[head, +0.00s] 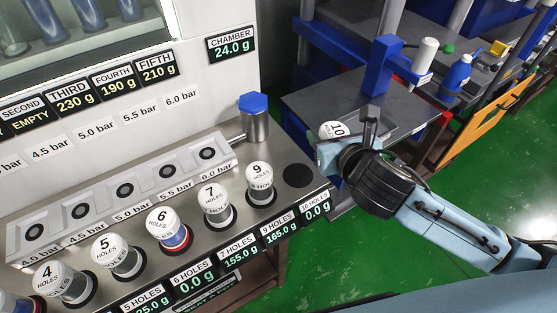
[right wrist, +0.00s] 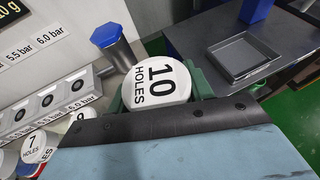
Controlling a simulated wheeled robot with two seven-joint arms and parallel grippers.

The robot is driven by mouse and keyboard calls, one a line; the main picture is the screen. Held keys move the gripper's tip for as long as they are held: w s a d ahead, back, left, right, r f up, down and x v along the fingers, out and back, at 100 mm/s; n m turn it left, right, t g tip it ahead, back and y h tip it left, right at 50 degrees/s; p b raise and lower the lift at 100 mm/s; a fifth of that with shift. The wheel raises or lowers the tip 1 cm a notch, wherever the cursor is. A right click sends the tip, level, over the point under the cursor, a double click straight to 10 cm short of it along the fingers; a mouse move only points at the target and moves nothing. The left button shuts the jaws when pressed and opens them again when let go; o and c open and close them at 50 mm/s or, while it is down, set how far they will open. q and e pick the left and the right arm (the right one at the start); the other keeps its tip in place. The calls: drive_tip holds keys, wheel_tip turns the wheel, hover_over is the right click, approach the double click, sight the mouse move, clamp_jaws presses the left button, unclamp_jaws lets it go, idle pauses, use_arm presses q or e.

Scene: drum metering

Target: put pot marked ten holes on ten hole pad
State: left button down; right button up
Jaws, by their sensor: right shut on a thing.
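The pot marked 10 holes (head: 333,130) has a white lid and is held in my right gripper (head: 347,143), which is shut on it. It also shows in the right wrist view (right wrist: 157,80), lid facing the camera, with green fingers at its sides. The ten hole pad (head: 298,175) is an empty dark disc at the right end of the metal bench, above the 10 holes display (head: 316,209) reading 0.0 g. The pot is right of and beyond this pad, clear of the bench. My left gripper is out of view.
Pots marked 9 (head: 260,180), 7 (head: 214,202), 6 (head: 165,228), 5 (head: 120,256) and 4 (head: 62,282) stand on pads in a row. A blue-capped cylinder (head: 254,118) rises behind the ten hole pad. A grey tray (right wrist: 243,59) lies on a side table.

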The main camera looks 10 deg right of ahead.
drive_tip(key=w+a+r+n+y+p, duration=0.2)
drive_tip(key=w+a+n+y+p, duration=0.15)
drive_tip(key=a+p, duration=0.45)
drive_tip(key=shift+g+y, duration=0.3)
drive_tip(key=shift+y, duration=0.05)
drive_tip(key=f, duration=0.3)
drive_tip(key=d+f, duration=0.1)
drive_tip(key=f, duration=0.3)
drive_tip(key=d+f, duration=0.1)
drive_tip(key=f, duration=0.2)
drive_tip(key=shift+w+d+f, duration=0.1)
drive_tip(key=shift+d+f, duration=0.05)
drive_tip(key=shift+f, duration=0.05)
drive_tip(key=shift+f, duration=0.1)
drive_tip(key=o, duration=0.7)
drive_tip(key=shift+f, duration=0.15)
drive_tip(key=o, duration=0.5)
